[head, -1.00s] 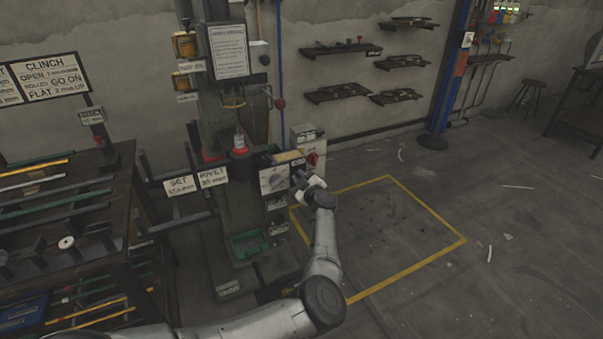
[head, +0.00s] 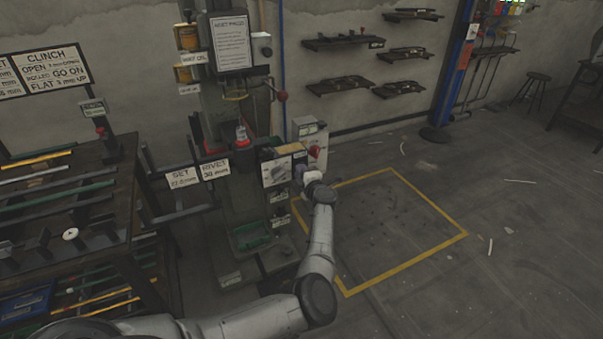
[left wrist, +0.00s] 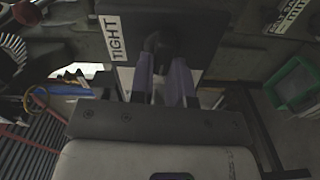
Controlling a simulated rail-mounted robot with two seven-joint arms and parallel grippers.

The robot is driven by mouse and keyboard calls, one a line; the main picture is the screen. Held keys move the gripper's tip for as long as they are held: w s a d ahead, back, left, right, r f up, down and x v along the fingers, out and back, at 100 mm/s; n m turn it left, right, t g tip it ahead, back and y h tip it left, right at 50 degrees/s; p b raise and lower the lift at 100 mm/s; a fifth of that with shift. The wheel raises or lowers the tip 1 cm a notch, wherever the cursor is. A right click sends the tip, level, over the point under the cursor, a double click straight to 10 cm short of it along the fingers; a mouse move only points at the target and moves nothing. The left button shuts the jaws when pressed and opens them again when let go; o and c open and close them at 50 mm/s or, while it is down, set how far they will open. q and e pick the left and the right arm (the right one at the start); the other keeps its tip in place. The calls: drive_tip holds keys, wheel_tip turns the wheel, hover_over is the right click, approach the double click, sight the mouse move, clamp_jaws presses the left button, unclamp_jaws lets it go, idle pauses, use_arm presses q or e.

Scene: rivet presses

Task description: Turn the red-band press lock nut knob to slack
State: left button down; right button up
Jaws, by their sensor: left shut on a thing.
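The press (head: 230,110) with a red band (head: 243,143) stands left of centre in the head view. My left gripper (head: 298,172) is at the right side of its white-faced panel (head: 276,171). In the left wrist view, the two bluish fingers of my gripper (left wrist: 162,82) are shut on a dark knob (left wrist: 160,42), one on each side. The knob sits on a dark plate (left wrist: 205,22) with a white TIGHT label (left wrist: 112,38) on its left. The knob's pointing direction is hard to make out, and in the head view my gripper hides it. My right gripper is out of view.
A red part (head: 314,151) on a grey box stands close above my left gripper. A green tray (head: 250,236) is low on the press. A rack table (head: 118,185) with rods stands to the left. The yellow-outlined floor area (head: 400,272) on the right is clear.

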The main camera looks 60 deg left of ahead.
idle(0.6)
use_arm(q)
drive_tip(key=c, duration=1.1)
unclamp_jaws()
drive_tip(key=shift+d, duration=0.1)
drive_tip(key=d+p, duration=0.1)
drive_tip(key=d, duration=0.3)
drive_tip(key=s+d+p, duration=0.1)
drive_tip(key=d+p, duration=0.1)
drive_tip(key=d, duration=0.3)
drive_tip(key=d+p, duration=0.2)
drive_tip(key=d, duration=0.2)
drive_tip(key=shift+s+d, duration=0.3)
drive_tip(key=shift+s, duration=0.05)
